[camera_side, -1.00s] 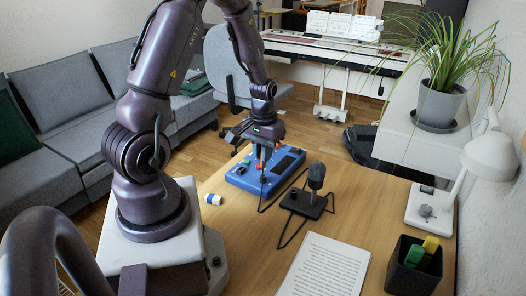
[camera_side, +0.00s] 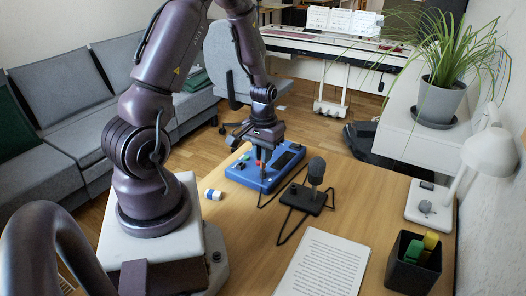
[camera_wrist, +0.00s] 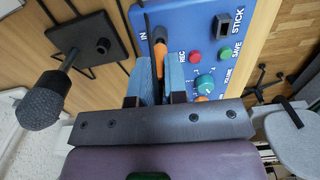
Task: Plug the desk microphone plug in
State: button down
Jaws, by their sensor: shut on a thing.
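The blue recorder box (camera_side: 240,172) lies on the desk. It also fills the top of the wrist view (camera_wrist: 205,18), with "IN", "REC", "SAVE" and "STICK" printed on it. My gripper (camera_wrist: 156,75) is shut on the orange-and-black plug (camera_wrist: 159,62), over the box beside the "IN" label. My gripper in the side view (camera_side: 263,165) points down at the box. Whether the plug tip is inside a socket is hidden. The desk microphone (camera_side: 316,172) stands upright on its black base (camera_side: 304,198), right of the box; it also shows in the wrist view (camera_wrist: 40,102).
The black cable (camera_side: 287,235) loops over the desk around the microphone. A small white-and-blue object (camera_side: 213,194) lies left of the box. Printed paper (camera_side: 322,264), a black pen cup (camera_side: 408,272) and a white lamp (camera_side: 490,150) stand to the right.

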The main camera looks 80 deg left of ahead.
jog(key=shift+f, duration=0.6)
jog(key=c, duration=1.1)
grip_release()
jog(key=shift+r, duration=2.55)
jog(key=shift+r, duration=0.1)
notch_tip(320, 180, up, 13)
jog(key=s+d+r+m+t, duration=0.2)
jog(key=d+r, duration=0.1)
jog(key=d, duration=0.4)
jog(key=s+d+r+m+t, duration=0.1)
jog(key=d+r+m, duration=0.2)
jog(key=d, duration=0.4)
jog(key=s+d+r+m+t, duration=0.2)
jog(key=d+r+m, duration=0.1)
jog(key=d, duration=0.4)
jog(key=shift+s+t, duration=0.3)
jog(key=shift+s, duration=0.05)
